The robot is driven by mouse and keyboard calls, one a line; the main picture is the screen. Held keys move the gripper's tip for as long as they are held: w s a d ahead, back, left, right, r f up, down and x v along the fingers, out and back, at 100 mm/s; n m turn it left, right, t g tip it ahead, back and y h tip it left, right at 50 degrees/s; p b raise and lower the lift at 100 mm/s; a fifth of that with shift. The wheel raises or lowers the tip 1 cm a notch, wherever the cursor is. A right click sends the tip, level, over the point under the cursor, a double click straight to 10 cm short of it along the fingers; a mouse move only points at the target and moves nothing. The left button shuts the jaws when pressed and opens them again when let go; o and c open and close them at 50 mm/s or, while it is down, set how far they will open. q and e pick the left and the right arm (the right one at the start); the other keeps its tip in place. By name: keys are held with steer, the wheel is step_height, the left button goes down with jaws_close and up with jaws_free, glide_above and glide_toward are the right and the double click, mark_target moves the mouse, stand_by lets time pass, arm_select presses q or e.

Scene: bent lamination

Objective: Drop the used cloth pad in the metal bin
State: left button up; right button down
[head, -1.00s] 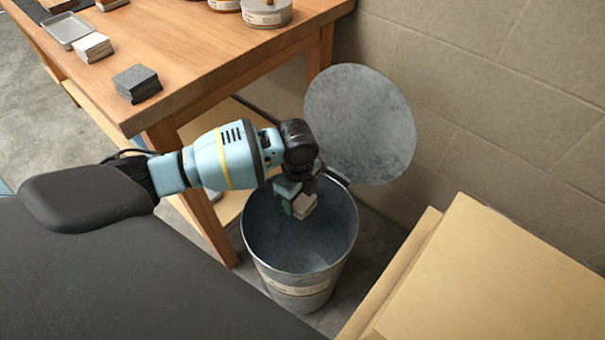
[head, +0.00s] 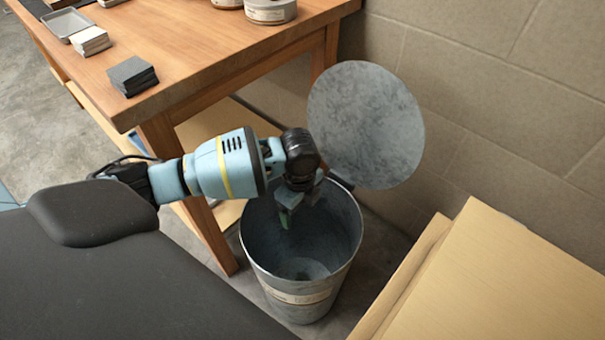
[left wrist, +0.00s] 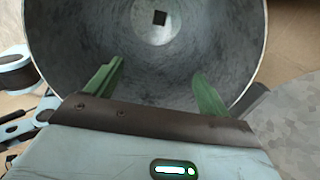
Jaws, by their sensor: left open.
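The metal bin (head: 300,285) stands on the floor beside the bench, its round lid (head: 365,125) tipped up and open at the back. My left gripper (head: 298,208) hangs over the bin's mouth, pointing down into it. Its green fingers are apart with nothing between them, as the left wrist view (left wrist: 158,75) also shows. I cannot make the pad out inside the bin in the head view. My right gripper is not in view.
A wooden bench (head: 200,60) at upper left holds a dark pad stack (head: 132,75), a pale stack (head: 90,41), a metal tray (head: 68,24) and round tins (head: 270,10). A block wall stands behind the bin. Pale boards (head: 500,275) are at lower right.

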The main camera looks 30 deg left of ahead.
arm_select(q)
step_height(320, 180, up, 8)
steer(key=p, duration=0.2)
stand_by(0.3)
steer(key=shift+f, duration=0.1)
stand_by(0.5)
steer(key=shift+s, duration=0.1)
